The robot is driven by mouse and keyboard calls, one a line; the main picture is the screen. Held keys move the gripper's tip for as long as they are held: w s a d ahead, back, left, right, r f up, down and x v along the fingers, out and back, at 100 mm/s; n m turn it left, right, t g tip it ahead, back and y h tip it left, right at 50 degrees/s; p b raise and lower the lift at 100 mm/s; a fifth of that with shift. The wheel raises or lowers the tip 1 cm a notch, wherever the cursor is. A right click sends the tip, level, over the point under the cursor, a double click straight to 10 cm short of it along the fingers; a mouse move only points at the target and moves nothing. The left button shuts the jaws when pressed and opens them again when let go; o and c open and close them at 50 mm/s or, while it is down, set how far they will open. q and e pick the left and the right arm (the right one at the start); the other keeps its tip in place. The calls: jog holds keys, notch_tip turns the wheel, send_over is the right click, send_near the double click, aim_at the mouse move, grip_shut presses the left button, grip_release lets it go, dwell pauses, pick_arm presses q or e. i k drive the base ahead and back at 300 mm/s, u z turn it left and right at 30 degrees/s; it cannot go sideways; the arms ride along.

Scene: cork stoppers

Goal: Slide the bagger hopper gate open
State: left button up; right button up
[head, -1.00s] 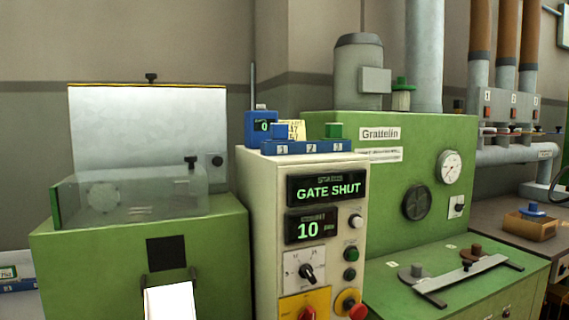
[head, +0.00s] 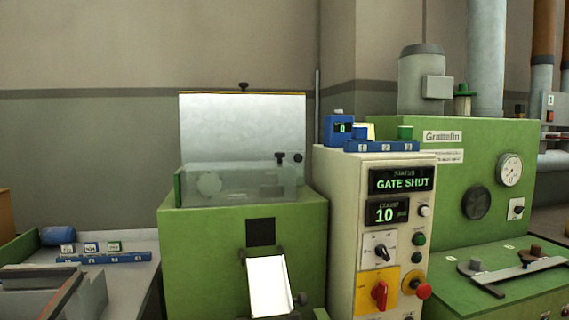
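The green bagger (head: 190,250) stands left of centre, with a clear hopper box (head: 235,183) on its top and a pale upright panel (head: 243,130) behind. A dark knob (head: 280,158) shows at the hopper's right end; I cannot tell whether it belongs to the gate. A white chute (head: 268,287) slopes out of the front below a dark square. The control cabinet (head: 340,220) to the right has a display (head: 401,180) reading GATE SHUT and another (head: 394,211) reading 10. Neither of my grippers is in view.
A bench (head: 130,278) at the left holds a blue rack (head: 110,258) and trays. The green Grattelin machine (head: 465,150) stands right of the cabinet, with a dial gauge (head: 509,170). A red rotary switch (head: 379,294) and red button (head: 424,291) are on the cabinet front.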

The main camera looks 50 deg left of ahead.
aim_at(296, 158)
jog(key=k, duration=0.2)
jog(key=u, duration=1.5)
